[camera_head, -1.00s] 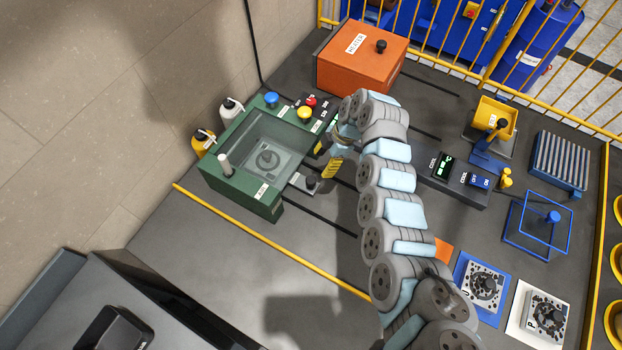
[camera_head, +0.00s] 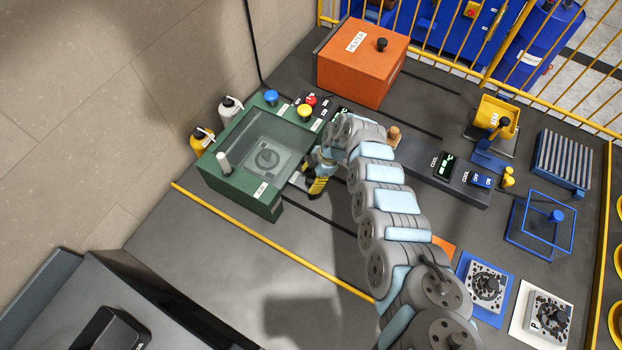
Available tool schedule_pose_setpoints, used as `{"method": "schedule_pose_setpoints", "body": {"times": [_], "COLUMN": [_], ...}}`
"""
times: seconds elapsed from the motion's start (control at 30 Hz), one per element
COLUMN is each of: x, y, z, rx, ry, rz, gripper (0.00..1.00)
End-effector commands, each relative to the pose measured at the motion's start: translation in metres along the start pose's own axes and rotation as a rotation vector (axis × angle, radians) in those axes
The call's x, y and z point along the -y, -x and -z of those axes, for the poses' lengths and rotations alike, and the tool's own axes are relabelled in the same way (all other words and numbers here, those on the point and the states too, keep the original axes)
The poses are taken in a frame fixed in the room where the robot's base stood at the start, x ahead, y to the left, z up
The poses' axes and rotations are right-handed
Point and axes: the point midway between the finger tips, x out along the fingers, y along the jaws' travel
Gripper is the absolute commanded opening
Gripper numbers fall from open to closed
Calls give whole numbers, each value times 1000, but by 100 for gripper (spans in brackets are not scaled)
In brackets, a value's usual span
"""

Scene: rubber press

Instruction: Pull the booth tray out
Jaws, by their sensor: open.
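The booth is a green box (camera_head: 232,182) with a clear top at the left of the bench. My gripper (camera_head: 317,187), with yellow and black fingers, is open at this tray end, right beside the booth. It covers the tray's dark knob, and I cannot tell whether the fingers touch it.
An orange heater box (camera_head: 362,62) stands behind. A blue button (camera_head: 271,98) and a yellow button (camera_head: 305,111) sit at the booth's back edge. A cooling panel (camera_head: 455,172) lies right of my arm. The bench in front of the booth is clear up to a yellow edge rail (camera_head: 270,242).

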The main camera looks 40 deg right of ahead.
Motion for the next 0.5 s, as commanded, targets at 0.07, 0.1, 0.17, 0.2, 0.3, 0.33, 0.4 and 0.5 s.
{"method": "schedule_pose_setpoints", "body": {"times": [0.07,0.1,0.17,0.2,0.3,0.33,0.4,0.5], "x": [0,0,0,0,0,0,0,0], "y": [-1,0,0,0,0,0,0,0], "z": [0,0,0,0,0,0,0,0], "rx": [0,0,0,0,0,0,0,0], "ry": [0,0,0,0,0,0,0,-1], "rz": [-1,-1,-1,-1,-1,-1,-1,-1], "gripper": [64,64,64,64,52,43,23,0]}}
